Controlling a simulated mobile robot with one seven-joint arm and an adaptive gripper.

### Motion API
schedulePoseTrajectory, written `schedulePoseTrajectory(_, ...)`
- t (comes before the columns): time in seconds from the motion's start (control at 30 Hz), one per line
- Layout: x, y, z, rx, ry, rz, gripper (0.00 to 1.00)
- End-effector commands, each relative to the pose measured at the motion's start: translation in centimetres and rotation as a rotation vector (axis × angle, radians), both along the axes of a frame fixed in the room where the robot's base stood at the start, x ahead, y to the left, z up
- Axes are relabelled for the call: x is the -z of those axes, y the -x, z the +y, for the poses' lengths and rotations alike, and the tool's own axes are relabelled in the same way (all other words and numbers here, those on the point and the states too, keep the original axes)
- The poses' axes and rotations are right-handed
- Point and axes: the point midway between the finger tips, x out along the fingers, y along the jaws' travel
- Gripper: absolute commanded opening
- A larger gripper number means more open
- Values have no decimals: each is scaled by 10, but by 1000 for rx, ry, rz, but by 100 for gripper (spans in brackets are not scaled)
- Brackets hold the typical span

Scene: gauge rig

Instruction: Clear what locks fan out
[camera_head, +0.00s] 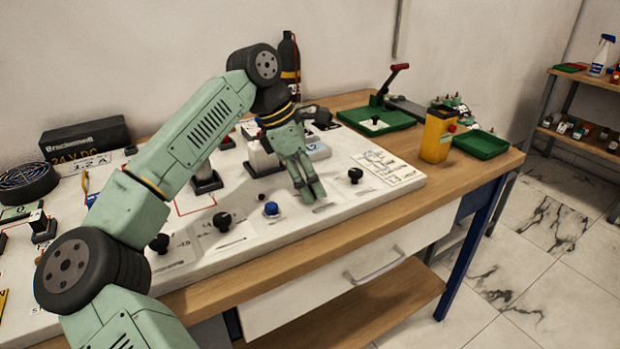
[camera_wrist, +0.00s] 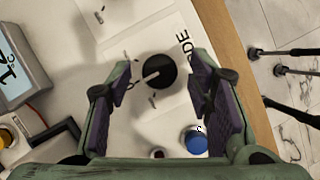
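The fan (camera_head: 28,183), a round black unit with a guard, sits at the far left of the white panel (camera_head: 345,208). My gripper (camera_head: 314,194) is over the panel's right part, pointing down, open and empty. In the wrist view my gripper (camera_wrist: 165,105) has its purple pads apart. A round black knob (camera_wrist: 160,71) with a pale pointer line shows beyond them, beside letters ending in "ODE". A blue button (camera_head: 270,208) is left of my gripper; it also shows in the wrist view (camera_wrist: 195,140). I cannot tell what locks the fan.
Other black knobs (camera_head: 222,221) line the panel's front. A green tray with a red-handled lever (camera_head: 398,72), a yellow box (camera_head: 437,135) and another green tray (camera_head: 482,145) are at the right.

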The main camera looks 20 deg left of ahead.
Motion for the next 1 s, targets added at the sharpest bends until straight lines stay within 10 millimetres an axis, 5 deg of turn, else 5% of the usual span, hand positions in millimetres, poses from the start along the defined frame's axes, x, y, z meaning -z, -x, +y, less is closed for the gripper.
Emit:
schedulePoseTrajectory(0.67,0,0,0,1,0,0,1)
schedulePoseTrajectory(1.0,1,1,0,-50,-2,0,0)
